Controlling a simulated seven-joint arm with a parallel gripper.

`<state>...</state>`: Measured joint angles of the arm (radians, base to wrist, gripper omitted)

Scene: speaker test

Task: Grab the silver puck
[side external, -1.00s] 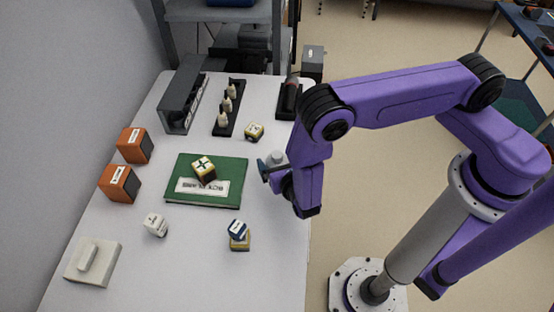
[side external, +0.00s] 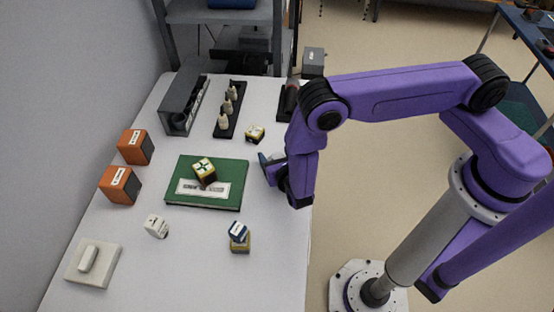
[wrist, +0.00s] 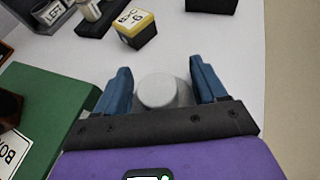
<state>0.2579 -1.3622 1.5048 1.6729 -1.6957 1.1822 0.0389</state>
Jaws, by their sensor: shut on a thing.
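The silver puck (wrist: 158,91) is a pale grey round piece with a smaller raised top, seen between the two blue fingers in the wrist view. My gripper (wrist: 160,72) is shut on it, with one finger at each side. In the side external view my gripper (side external: 270,167) is low over the table, just right of the green book. The puck is mostly hidden there behind the gripper and wrist. I cannot tell whether it touches the table.
The green book (side external: 225,198) bears a yellow-and-black cube (side external: 204,171). A yellow-topped die (side external: 255,134) stands just beyond the gripper. Orange boxes (side external: 120,185) stand at left. The right table edge is close.

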